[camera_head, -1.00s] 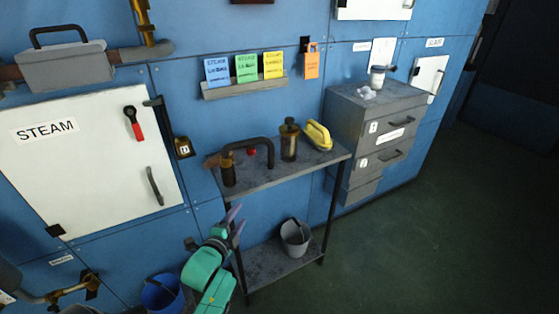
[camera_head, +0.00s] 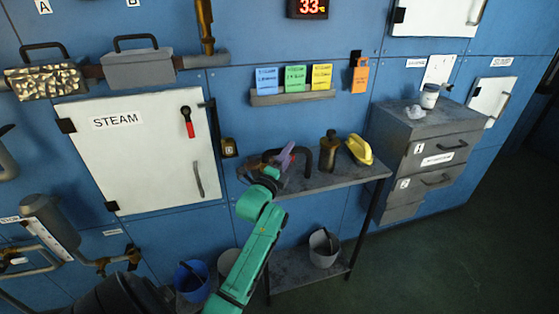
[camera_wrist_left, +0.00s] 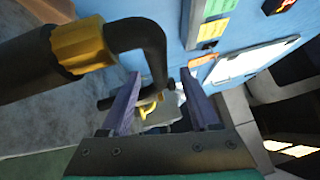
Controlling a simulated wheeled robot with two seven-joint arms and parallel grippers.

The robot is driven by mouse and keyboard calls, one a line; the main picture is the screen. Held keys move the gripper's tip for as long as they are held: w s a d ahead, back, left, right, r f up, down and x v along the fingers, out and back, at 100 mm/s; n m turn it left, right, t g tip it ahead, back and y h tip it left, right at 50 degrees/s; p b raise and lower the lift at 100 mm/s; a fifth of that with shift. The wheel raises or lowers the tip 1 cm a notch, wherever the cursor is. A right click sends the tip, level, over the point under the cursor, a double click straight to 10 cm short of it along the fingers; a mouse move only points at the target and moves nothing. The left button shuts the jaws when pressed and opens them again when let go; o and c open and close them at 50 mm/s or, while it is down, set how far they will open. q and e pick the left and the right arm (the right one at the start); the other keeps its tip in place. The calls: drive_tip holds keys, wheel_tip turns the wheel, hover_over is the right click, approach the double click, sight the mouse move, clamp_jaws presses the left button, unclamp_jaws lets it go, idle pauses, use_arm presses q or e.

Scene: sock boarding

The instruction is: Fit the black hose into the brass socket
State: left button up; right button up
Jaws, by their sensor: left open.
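The black hose (camera_head: 328,152) is a bent dark tube on the narrow grey table, partly hidden behind my left gripper. In the left wrist view the hose (camera_wrist_left: 150,40) curves across the upper left, beside a thick dark cylinder with a brass-coloured collar (camera_wrist_left: 82,46). My left gripper (camera_head: 284,158) is at the hose, its purple fingers spread. In the left wrist view the open fingers (camera_wrist_left: 163,103) have the hose's bend just beyond and around the left finger; contact cannot be told. I cannot tell whether the collar is the brass socket. My right gripper is not in view.
A grey drawer cabinet (camera_head: 425,135) is further right. Buckets (camera_head: 324,248) sit low. The STEAM cabinet (camera_head: 145,150) is on the wall at left.

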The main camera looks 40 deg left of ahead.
use_arm(q)
drive_tip(key=x, duration=0.3)
drive_tip(key=shift+w+f, duration=0.1)
drive_tip(key=shift+w, duration=0.05)
clamp_jaws()
